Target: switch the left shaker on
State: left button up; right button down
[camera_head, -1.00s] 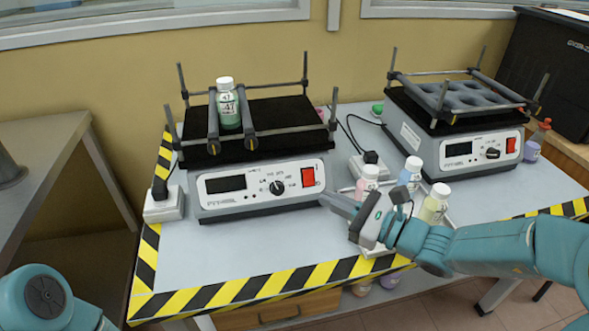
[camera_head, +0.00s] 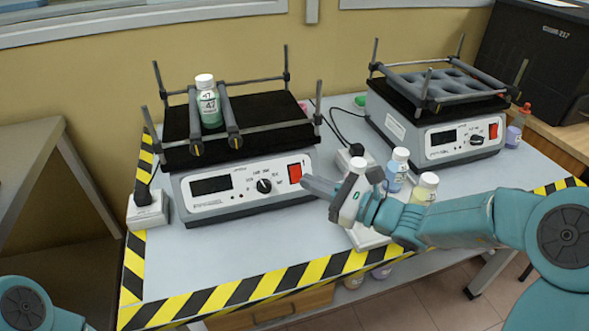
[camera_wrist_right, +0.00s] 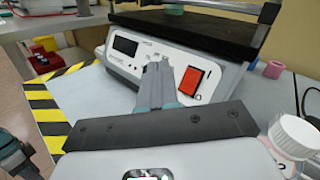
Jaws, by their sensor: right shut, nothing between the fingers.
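The left shaker (camera_head: 245,190) is a grey box with a black platform, a dark display (camera_head: 211,185), a black knob (camera_head: 264,186) and a red switch (camera_head: 295,173) at the right of its front panel. A bottle with green liquid (camera_head: 209,104) stands between the bars on top. My right gripper (camera_head: 306,183) is shut and empty, its tips just in front of and below the red switch. My left gripper is out of view.
A second shaker (camera_head: 440,135) stands at the right. Bottles with blue (camera_head: 396,176) and yellow (camera_head: 425,190) contents stand close behind my right gripper. A white power socket (camera_head: 147,210) sits left of the left shaker. The table front, edged with striped tape (camera_head: 240,291), is clear.

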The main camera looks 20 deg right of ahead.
aim_at(296, 174)
jog(key=shift+w+a+f+b, duration=0.1)
jog(key=shift+w+f, duration=0.2)
jog(key=shift+w, duration=0.55)
jog(key=shift+w+f+b, duration=0.1)
jog(key=shift+w+f, duration=0.2)
jog(key=shift+w, duration=0.55)
jog(key=shift+w+a+f+b, duration=0.1)
jog(key=shift+w+f, duration=0.2)
jog(key=shift+w, duration=0.55)
jog(key=shift+f, duration=0.1)
jog(key=shift+w+f, duration=0.1)
jog(key=shift+w, duration=0.3)
